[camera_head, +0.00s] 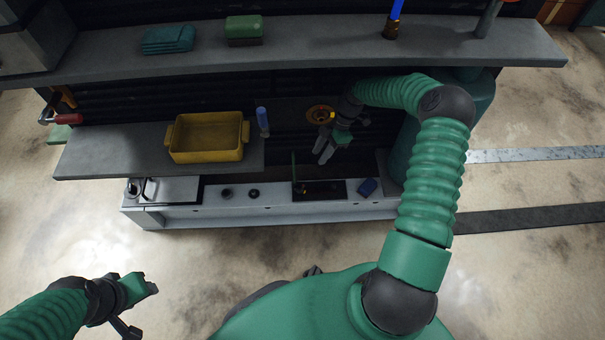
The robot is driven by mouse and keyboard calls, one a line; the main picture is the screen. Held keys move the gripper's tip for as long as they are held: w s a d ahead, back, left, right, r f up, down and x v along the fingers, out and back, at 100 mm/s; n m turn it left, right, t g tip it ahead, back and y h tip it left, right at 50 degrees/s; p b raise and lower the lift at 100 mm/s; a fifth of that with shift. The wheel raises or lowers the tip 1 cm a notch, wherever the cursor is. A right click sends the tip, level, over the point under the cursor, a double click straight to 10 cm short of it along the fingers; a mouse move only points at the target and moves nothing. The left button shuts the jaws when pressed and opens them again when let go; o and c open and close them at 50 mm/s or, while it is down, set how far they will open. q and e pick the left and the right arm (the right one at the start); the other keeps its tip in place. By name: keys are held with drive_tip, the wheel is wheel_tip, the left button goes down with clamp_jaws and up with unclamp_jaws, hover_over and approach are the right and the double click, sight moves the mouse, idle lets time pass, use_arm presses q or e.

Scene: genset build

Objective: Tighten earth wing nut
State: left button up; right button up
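I cannot make out the earth wing nut for certain. The long grey metal base (270,212) lies below the bench and has a dark recess (325,189) in its top. A thin green upright piece (293,168) stands at the recess's left end, with a tiny brassy part at its foot. My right gripper (323,157) points downward above the recess, apart from the base. Its two fingers show close together, and I cannot tell whether they are shut. My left gripper (143,310) is at the lower left over the floor, fingers spread and empty.
A yellow tray (207,154) and a blue-handled tool (263,120) stand on the lower shelf (100,155). The upper shelf (320,55) holds green items. The floor in front is mostly clear.

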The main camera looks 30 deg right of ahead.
drive_tip(key=b+x, duration=0.8)
drive_tip(key=x, duration=0.7)
drive_tip(key=shift+s+f, duration=0.1)
drive_tip(key=shift+f, duration=0.15)
drive_tip(key=shift+a+f+b, duration=0.3)
drive_tip(key=shift+f+b, duration=0.1)
clamp_jaws()
